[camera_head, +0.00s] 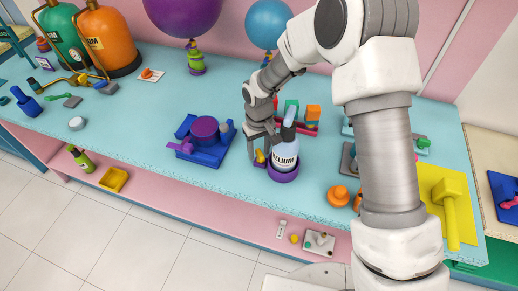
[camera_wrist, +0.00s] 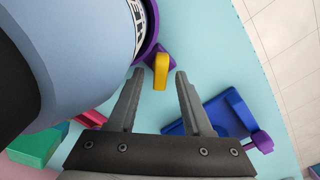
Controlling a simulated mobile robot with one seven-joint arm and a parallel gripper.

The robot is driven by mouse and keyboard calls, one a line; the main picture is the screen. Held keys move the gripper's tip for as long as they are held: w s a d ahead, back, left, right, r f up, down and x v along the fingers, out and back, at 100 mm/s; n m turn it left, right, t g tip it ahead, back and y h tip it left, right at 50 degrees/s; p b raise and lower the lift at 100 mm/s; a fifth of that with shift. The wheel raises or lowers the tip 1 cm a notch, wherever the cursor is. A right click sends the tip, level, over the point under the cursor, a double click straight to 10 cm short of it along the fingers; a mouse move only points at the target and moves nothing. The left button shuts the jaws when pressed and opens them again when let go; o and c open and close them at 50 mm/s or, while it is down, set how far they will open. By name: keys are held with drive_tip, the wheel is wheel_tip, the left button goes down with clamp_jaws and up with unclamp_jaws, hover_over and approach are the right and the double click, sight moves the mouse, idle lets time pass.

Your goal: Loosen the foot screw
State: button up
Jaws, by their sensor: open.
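A pale blue helium bottle (camera_head: 285,155) stands in a purple foot (camera_head: 284,176) on the table. A yellow foot screw (camera_wrist: 161,72) sticks out from the side of the purple foot (camera_wrist: 150,42). The screw also shows in the head view (camera_head: 261,157), partly hidden by my gripper. My gripper (camera_head: 259,150) is open, left of the bottle. In the wrist view its two fingertips (camera_wrist: 160,78) lie on either side of the yellow screw, with a gap at each side. I cannot tell whether the tips reach its depth. The bottle (camera_wrist: 80,45) fills the upper left of the wrist view.
A blue tray (camera_head: 207,157) with a purple round part stands left of my gripper. Red, green and orange blocks (camera_head: 312,113) sit behind the bottle. Orange round pieces (camera_head: 338,196) lie to the right. Table left of the blue tray (camera_head: 130,115) is mostly clear.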

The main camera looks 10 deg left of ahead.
clamp_jaws()
drive_tip(key=shift+f+n+b, duration=0.1)
drive_tip(key=shift+n+b, duration=0.3)
drive_tip(key=shift+n, duration=0.9)
unclamp_jaws()
